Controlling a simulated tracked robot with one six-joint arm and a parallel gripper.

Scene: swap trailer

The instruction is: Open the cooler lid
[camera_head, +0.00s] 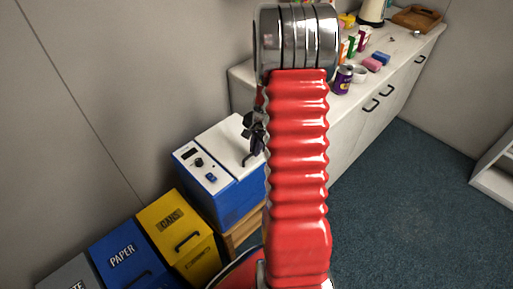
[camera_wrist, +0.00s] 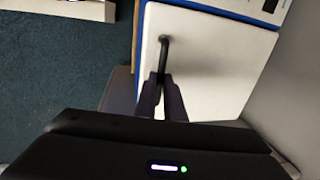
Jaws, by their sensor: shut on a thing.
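The cooler (camera_head: 236,204) is a blue box with a white lid (camera_head: 222,140) and a white control panel on its left part. The lid looks flat and closed. It fills much of the wrist view (camera_wrist: 215,65), with a dark bar handle (camera_wrist: 164,52) near its left edge. My gripper (camera_wrist: 163,85) is shut on the handle, its two dark fingers at the near end of the bar. In the head view my gripper (camera_head: 254,148) is small and dark over the lid's right side, partly hidden by my red arm.
Blue paper (camera_head: 124,255) and yellow cans (camera_head: 178,230) bins stand left of the cooler. A white counter (camera_head: 345,112) with cups and small items runs behind my arm. A grey wall is close behind the cooler. Blue carpet (camera_head: 390,200) at the right is clear.

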